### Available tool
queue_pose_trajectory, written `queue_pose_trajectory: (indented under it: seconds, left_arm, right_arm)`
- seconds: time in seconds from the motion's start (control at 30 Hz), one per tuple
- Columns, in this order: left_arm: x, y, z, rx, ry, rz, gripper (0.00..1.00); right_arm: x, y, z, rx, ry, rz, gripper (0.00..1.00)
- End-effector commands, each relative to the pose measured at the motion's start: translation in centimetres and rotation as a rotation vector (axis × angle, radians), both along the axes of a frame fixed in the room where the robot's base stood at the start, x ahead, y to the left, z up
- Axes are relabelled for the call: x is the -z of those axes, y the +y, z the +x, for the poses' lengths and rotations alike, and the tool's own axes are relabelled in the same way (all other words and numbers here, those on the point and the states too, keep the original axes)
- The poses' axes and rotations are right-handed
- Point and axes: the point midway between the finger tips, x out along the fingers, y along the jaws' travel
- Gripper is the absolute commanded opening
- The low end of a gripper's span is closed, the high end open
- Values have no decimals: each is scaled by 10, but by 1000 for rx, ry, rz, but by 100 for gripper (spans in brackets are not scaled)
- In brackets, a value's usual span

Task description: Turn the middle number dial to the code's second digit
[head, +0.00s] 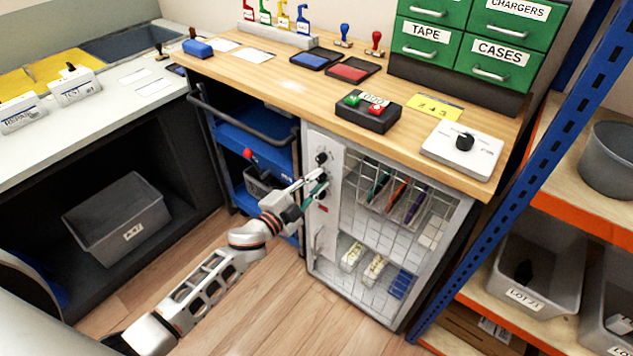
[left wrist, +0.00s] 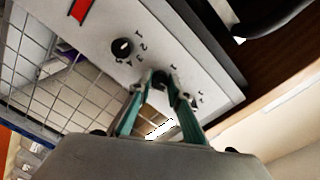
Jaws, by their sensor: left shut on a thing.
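The white lock panel (head: 325,221) is on the left part of the cabinet front, with black number dials in a column. The top dial (head: 321,157) shows clear above my left gripper (head: 320,183). My left gripper's teal fingers are closed around the middle dial (left wrist: 160,80) in the left wrist view. The lower dial (left wrist: 122,47) is free, with small digits around it. The middle dial's pointer and most of its digits are hidden by the fingers. A yellow code card (head: 436,107) on the worktop appears to read 2 4 3. My right gripper is not in view.
A wire-mesh cabinet door (head: 437,237) with pens and small packs behind it is right of the panel. A blue cart (head: 247,143) stands to the left. A black box with green and red buttons (head: 368,113) and a white dial box (head: 462,149) sit on the worktop.

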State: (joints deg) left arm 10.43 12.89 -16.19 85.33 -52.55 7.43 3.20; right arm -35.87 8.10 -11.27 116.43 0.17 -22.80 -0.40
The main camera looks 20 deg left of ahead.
Motion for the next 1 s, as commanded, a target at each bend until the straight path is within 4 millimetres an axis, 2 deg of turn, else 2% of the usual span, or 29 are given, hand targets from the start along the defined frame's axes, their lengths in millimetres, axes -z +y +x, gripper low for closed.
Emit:
queue_pose_trajectory:
  seconds: [0.6, 1.0]
  left_arm:
    - [2, 0, 0, 1, -196, 545, 0]
    - [2, -1, 0, 0, -283, 784, 0]
  right_arm:
    - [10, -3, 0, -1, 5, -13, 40]
    - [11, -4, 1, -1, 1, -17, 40]
